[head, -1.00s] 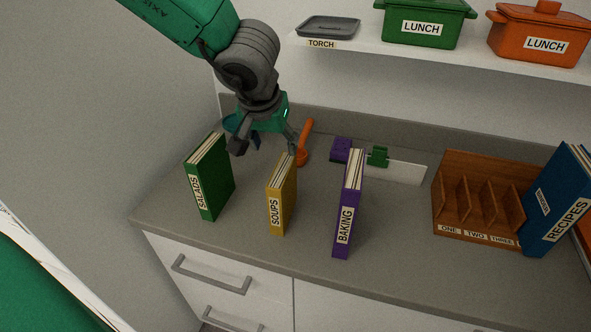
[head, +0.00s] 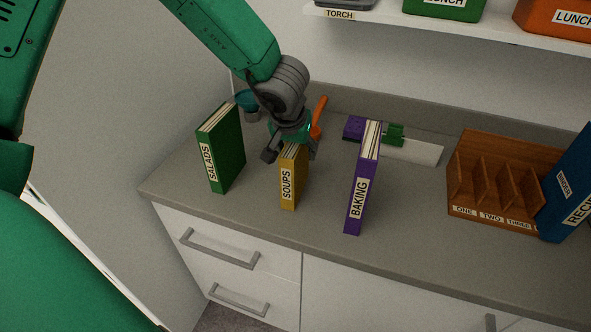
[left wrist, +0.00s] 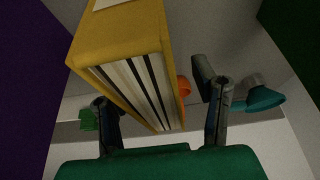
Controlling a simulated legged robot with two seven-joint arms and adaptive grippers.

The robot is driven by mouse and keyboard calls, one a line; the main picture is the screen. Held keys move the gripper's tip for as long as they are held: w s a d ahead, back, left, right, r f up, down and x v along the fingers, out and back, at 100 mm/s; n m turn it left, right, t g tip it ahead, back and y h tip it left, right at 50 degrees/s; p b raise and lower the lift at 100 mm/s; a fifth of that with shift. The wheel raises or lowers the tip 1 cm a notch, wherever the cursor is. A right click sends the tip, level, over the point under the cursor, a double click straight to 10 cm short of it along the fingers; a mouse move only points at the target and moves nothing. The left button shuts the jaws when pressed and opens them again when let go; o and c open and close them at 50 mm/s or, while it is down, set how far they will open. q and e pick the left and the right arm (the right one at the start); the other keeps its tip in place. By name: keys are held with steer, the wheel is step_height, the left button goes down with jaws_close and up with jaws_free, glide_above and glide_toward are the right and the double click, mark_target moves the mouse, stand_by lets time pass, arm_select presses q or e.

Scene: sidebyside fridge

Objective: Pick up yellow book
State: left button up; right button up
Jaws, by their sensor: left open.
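The yellow book (head: 290,182), labelled SOUPS, stands upright on the grey counter between a green book and a purple book. My left gripper (head: 290,152) is above it, pointing down, with one finger on each side of the book's top. In the left wrist view the yellow book (left wrist: 118,45) shows its page edges, and the open fingers of my left gripper (left wrist: 162,105) sit to either side with gaps visible. The gripper hides part of the book's top in the head view. My right gripper is out of view.
The green SALADS book (head: 226,160) stands close on the left. The purple BAKING book (head: 362,190) stands on the right. An orange utensil (head: 319,112) is behind the gripper. A wooden slotted rack (head: 490,185) and a blue book (head: 568,195) stand further right.

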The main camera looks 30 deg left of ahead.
arm_select(q)
steer(key=shift+w+f, duration=0.15)
steer(key=shift+s+d, duration=0.1)
steer(key=shift+s, duration=0.1)
steer(key=shift+w+f+p, duration=0.1)
steer(key=shift+f+p, duration=0.05)
steer(key=shift+p, duration=0.25)
stand_by(0.4)
jaws_close()
